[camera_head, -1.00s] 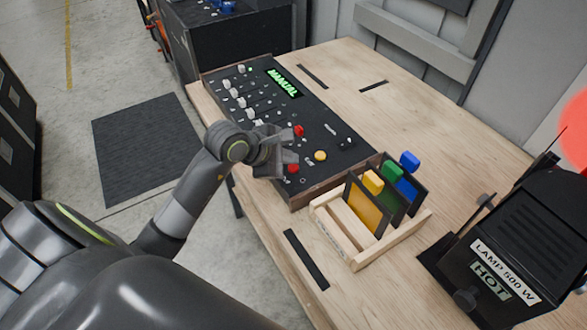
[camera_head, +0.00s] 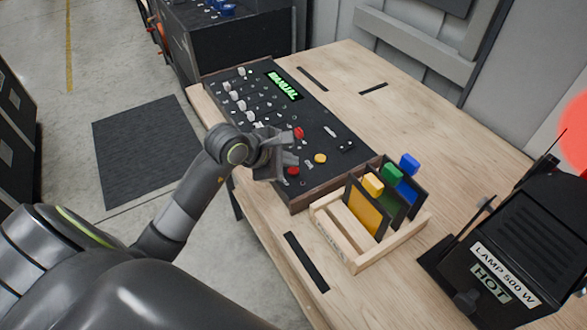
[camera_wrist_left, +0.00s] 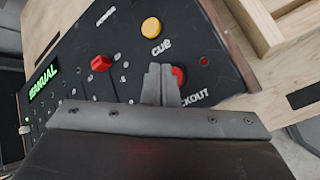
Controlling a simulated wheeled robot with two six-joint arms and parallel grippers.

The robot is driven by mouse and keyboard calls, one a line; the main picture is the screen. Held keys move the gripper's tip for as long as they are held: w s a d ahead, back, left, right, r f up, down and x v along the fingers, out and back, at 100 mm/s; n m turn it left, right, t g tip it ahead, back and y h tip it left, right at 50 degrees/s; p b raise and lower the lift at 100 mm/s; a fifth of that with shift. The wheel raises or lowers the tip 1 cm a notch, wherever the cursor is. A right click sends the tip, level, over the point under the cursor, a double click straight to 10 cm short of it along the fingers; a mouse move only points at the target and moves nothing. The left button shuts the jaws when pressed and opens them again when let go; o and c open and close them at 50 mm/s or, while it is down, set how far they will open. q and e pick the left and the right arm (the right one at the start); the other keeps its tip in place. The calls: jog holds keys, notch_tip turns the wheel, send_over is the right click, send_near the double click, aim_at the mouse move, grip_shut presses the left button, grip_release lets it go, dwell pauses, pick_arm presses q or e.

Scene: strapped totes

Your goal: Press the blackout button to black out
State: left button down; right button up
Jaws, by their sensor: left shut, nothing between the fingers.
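The black control console (camera_head: 335,172) lies on the wooden bench with a green display reading MANUAL (camera_head: 284,86). The red blackout button (camera_head: 293,170) is near its front corner. In the left wrist view the blackout button (camera_wrist_left: 178,75) shows beside the partly covered label ending in CKOUT. My left gripper (camera_head: 292,158) is over this corner of the console, shut and empty. In the left wrist view its fingertips (camera_wrist_left: 160,78) overlap the left part of the button. I cannot tell whether they touch it. My right gripper is not in view.
A yellow CUE button (camera_wrist_left: 151,27) and a red square knob (camera_wrist_left: 101,63) are close to the fingers. A wooden rack (camera_head: 357,263) with coloured filter frames stands beside the console. A lamp (camera_head: 520,235) marked HOT is at the right. The bench behind is mostly clear.

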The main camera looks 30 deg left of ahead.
aim_at(289, 172)
pick_arm(q)
jog(key=shift+f, duration=0.1)
dwell(0.7)
jog(key=shift+f+b, duration=0.35)
jog(key=shift+b, duration=0.3)
jog(key=shift+f+b, duration=0.4)
jog(key=shift+b, duration=0.15)
dwell(0.4)
jog(key=shift+r, duration=0.1)
jog(key=shift+r+p, duration=0.45)
jog(key=shift+r, duration=0.3)
jog(key=shift+r+p, duration=1.5)
jog(key=shift+r, duration=1)
